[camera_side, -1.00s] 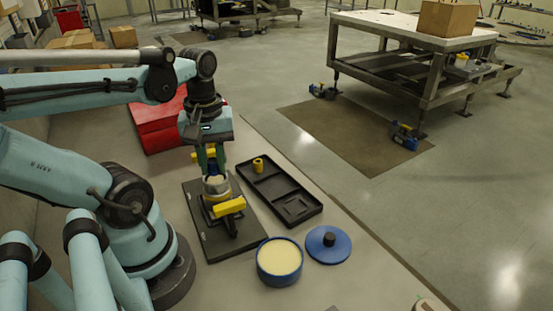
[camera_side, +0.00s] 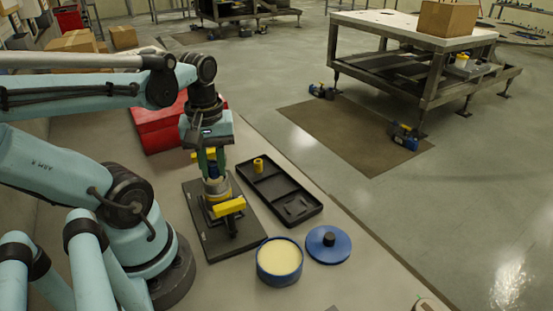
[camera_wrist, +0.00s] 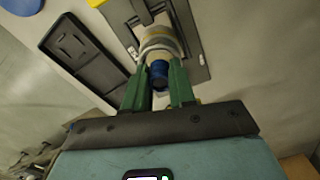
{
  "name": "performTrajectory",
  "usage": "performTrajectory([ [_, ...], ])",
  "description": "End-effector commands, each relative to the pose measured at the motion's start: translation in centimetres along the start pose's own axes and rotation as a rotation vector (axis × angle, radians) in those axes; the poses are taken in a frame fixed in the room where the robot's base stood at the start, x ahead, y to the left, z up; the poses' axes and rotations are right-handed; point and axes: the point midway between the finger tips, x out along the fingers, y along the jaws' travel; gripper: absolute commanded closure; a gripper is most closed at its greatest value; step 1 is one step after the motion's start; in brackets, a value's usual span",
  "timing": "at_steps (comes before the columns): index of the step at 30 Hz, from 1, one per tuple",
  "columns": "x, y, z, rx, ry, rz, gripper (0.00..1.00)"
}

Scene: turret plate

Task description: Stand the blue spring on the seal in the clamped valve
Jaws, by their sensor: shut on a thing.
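The blue spring (camera_wrist: 159,75) is between the two green fingers of my gripper (camera_wrist: 158,84) in the wrist view, and my gripper is shut on it. In the side view the blue spring (camera_side: 213,170) shows between the fingertips of my gripper (camera_side: 212,168), upright, right at the top of the valve. The valve (camera_side: 216,187) is a pale, ringed body held in a clamp with a yellow handle (camera_side: 229,206) on a dark plate (camera_side: 212,247). It also shows in the wrist view (camera_wrist: 160,42). The seal is hidden, and I cannot tell whether the spring touches it.
A black compartment tray (camera_side: 302,190) lies right of the plate with a yellow part (camera_side: 258,164) at its far end. A blue tub (camera_side: 279,272) with cream contents and a blue lid (camera_side: 328,245) are in front. A red box (camera_side: 158,128) stands behind.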

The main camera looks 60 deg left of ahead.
Motion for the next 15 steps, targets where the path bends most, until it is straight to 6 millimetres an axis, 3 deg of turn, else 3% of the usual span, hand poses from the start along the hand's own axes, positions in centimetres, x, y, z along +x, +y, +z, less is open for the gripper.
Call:
performTrajectory([
  [15,0.46,0.01,-0.01,0.000,0.000,0.000,1.00],
])
